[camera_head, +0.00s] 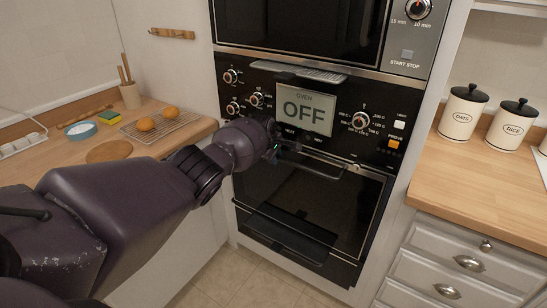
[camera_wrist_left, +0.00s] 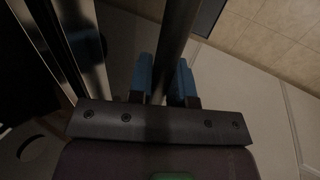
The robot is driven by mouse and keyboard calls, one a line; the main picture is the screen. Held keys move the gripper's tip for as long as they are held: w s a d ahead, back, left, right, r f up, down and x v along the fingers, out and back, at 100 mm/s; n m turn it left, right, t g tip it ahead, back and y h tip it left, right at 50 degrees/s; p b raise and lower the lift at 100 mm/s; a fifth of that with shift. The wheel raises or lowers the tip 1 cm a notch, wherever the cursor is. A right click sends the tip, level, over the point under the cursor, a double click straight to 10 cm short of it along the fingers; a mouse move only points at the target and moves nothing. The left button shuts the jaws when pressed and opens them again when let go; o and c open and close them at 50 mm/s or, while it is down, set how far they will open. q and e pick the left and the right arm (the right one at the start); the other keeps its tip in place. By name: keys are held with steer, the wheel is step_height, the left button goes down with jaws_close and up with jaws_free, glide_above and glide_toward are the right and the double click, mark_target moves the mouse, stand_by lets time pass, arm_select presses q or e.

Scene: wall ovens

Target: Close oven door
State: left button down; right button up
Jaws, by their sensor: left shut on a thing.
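The oven door (camera_head: 300,200) is a dark glass panel below the control panel. It looks upright or nearly so, and I cannot tell whether a small gap remains at its top. Its handle (camera_head: 322,170) runs along the upper part of the door. My left gripper (camera_head: 275,152) is at the left part of this handle, its fingers mostly hidden by the wrist. In the left wrist view, the blue fingertips (camera_wrist_left: 165,80) are shut around the dark handle bar (camera_wrist_left: 177,35). My right gripper is not in view.
The control panel (camera_head: 255,82) has several knobs and an OFF display (camera_head: 304,110). A second oven (camera_head: 300,25) is above. The left counter holds buns on a rack (camera_head: 165,125); the right counter (camera_head: 480,190) holds canisters (camera_head: 462,112). Floor tiles (camera_head: 235,280) below are clear.

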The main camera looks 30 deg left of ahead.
arm_select(q)
steer(key=shift+w+r, duration=0.25)
steer(key=shift+r, duration=0.1)
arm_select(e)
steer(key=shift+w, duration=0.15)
arm_select(q)
steer(key=c, duration=1.3)
jaws_free()
steer(key=shift+w+f, duration=0.1)
steer(key=shift+o, duration=1.1)
steer(key=shift+w+f, duration=0.1)
steer(key=shift+f, duration=0.05)
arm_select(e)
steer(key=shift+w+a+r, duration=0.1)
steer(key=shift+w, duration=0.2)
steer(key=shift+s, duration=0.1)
arm_select(q)
steer(key=shift+r, duration=0.2)
steer(key=p+v, duration=0.6)
steer(key=v, duration=0.4)
steer(key=shift+s+r, duration=0.15)
steer(key=shift+s, duration=0.15)
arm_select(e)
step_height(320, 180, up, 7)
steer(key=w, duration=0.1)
